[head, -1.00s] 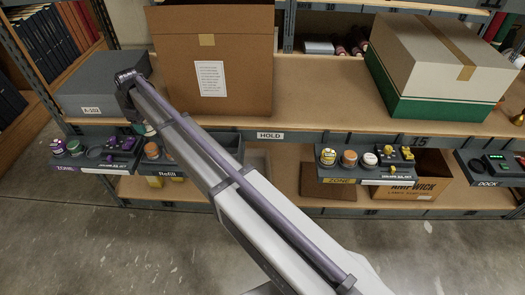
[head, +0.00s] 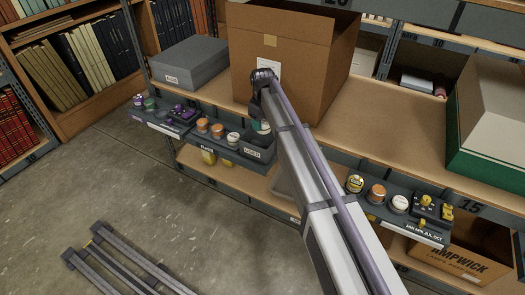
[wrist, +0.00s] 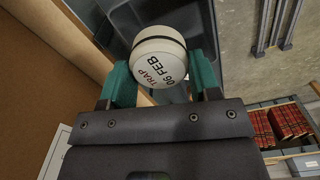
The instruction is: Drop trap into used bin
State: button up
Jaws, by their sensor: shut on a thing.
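The trap (wrist: 158,60) is a white round tub with a dark band, marked "TRAP 06 FEB". It sits between the two teal fingers of my gripper (wrist: 162,82) in the wrist view, and the gripper is shut on it. A dark grey open bin (wrist: 196,22) shows behind and beside the trap. In the head view my gripper (head: 261,126) hangs at the shelf front, above a grey bin with a pale label (head: 256,154) that is too small to read surely. The trap is mostly hidden there by my arm.
Orange and white tubs (head: 217,130) stand left of the labelled bin. A large cardboard box (head: 290,60) stands behind my gripper. A grey box (head: 188,65) sits to its left. A tray with yellow parts (head: 400,205) is at right.

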notch_tip(320, 180, down, 4)
jog(key=b, duration=0.3)
jog(key=shift+f, duration=0.1)
jog(key=o, duration=1)
jog(key=shift+r, duration=0.2)
notch_tip(320, 180, up, 11)
jog(key=p, duration=1.1)
jog(key=shift+f, duration=0.1)
jog(key=shift+f, duration=0.1)
